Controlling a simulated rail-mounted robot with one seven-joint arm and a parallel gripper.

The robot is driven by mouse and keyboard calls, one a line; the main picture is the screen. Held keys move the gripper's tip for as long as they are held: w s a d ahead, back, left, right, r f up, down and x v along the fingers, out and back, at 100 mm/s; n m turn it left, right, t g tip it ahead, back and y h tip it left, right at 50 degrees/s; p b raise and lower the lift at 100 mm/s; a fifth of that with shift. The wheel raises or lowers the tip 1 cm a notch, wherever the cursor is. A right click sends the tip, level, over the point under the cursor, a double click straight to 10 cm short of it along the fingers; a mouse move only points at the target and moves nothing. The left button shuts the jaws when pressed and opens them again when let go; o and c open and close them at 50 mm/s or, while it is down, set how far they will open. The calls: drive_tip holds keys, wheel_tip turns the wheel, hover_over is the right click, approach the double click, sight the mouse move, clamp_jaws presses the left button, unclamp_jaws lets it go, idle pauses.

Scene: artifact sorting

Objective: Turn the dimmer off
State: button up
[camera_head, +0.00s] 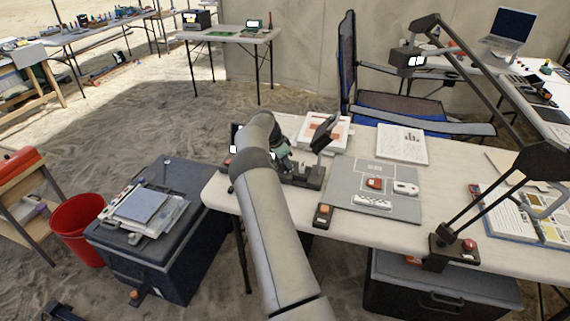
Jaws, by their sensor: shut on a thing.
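My arm reaches up over the near left part of the white work table (345,236). My gripper (284,160) is at the table's left end, largely hidden behind my own arm. It is shut at a dark stand-like device (314,175); the contact itself is hidden. I cannot tell for sure which thing is the dimmer. A small black box with an orange top (323,214) sits at the table's front edge. A red knob (469,245) is on the black base of the desk lamp (440,254) at the right.
A grey mat (345,172) with small red and white pieces lies mid-table, beside an open printed sheet (401,144). The lamp's long arm rises over the right side. A blue chair (400,105) stands behind. A red bin (80,228) and dark crate (150,262) are at left.

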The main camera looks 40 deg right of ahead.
drive_tip(key=n+b, duration=0.1)
drive_tip(key=n+t+b, duration=0.1)
drive_tip(key=n+b, duration=0.1)
drive_tip(key=shift+s+f+n, duration=0.15)
drive_tip(key=shift+n, duration=0.15)
drive_tip(key=n+t+b, duration=0.1)
drive_tip(key=n, duration=0.1)
drive_tip(key=n+t+b, duration=0.1)
drive_tip(key=n+b, duration=0.1)
drive_tip(key=shift+s+y, duration=0.15)
drive_tip(key=shift+y, duration=0.15)
drive_tip(key=n, duration=0.2)
drive_tip(key=n+t+y+b, duration=0.1)
drive_tip(key=n, duration=0.1)
drive_tip(key=shift+s+d+n, duration=0.1)
drive_tip(key=shift+d+n, duration=0.1)
drive_tip(key=shift+n, duration=0.2)
drive_tip(key=shift+d+r+n+t+y+b, duration=0.1)
drive_tip(key=shift+n+t+y+b, duration=0.25)
drive_tip(key=shift+n, duration=0.6)
drive_tip(key=shift+r+n+t+y+b, duration=0.15)
drive_tip(key=shift+n+y, duration=0.3)
drive_tip(key=shift+n, duration=0.5)
drive_tip(key=o, duration=1)
